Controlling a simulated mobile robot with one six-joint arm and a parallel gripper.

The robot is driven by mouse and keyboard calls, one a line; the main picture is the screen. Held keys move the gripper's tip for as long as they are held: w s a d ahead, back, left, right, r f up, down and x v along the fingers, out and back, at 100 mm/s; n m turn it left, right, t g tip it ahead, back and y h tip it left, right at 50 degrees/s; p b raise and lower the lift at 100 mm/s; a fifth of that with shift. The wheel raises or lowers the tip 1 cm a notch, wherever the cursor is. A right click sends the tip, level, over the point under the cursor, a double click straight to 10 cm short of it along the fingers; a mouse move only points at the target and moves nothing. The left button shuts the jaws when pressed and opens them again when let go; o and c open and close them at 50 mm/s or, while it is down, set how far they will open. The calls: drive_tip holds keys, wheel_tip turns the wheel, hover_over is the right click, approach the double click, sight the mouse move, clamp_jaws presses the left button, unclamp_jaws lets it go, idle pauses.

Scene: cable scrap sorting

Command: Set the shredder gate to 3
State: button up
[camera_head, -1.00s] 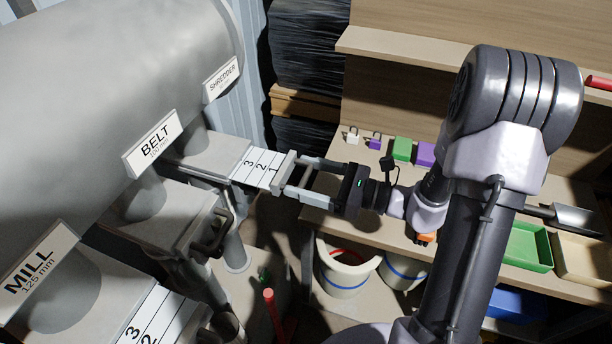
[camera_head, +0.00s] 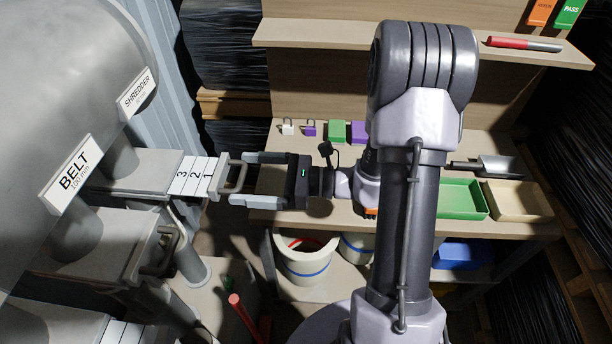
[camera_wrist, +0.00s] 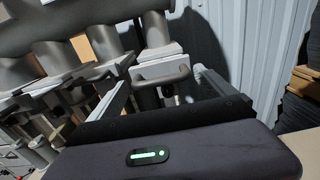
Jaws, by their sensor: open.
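The shredder gate (camera_head: 195,177) is a pale slide sticking out to the right below the SHREDDER sign (camera_head: 138,92). Its marks 3, 2 and 1 all show, with 3 nearest the housing (camera_head: 140,172) and 1 nearest the handle. Its loop handle (camera_head: 241,176) is at the outer end; it also shows in the wrist view (camera_wrist: 160,77). My gripper (camera_head: 238,179) is open and level with the handle. One fingertip is on each side of the handle's outer part, with gaps visible. Nothing is held.
The BELT gate's handle (camera_head: 160,252) sticks out nearer, below and left of my gripper. A workbench (camera_head: 355,207) with padlocks, boxes and a green tray (camera_head: 462,199) is behind my arm. White buckets (camera_head: 305,262) stand under it. A red rod (camera_head: 242,315) rises at the lower middle.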

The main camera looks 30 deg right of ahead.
drive_tip(key=p+v, duration=0.3)
drive_tip(key=v, duration=1.3)
drive_tip(key=shift+a+r, duration=0.1)
drive_tip(key=s+a+r+n+g+h, duration=0.3)
drive_tip(key=a+n+g, duration=0.2)
drive_tip(key=a+n, duration=0.15)
drive_tip(key=s+a+r+n+g+h, duration=0.2)
drive_tip(key=s+a+n+g+h, duration=0.1)
drive_tip(key=a+n+g, duration=0.4)
drive_tip(key=s+a+r+n+t+h, duration=0.3)
drive_tip(key=r+n+t+h, duration=0.3)
drive_tip(key=r+n+t, duration=0.1)
drive_tip(key=shift+a+h, duration=0.3)
idle(1.4)
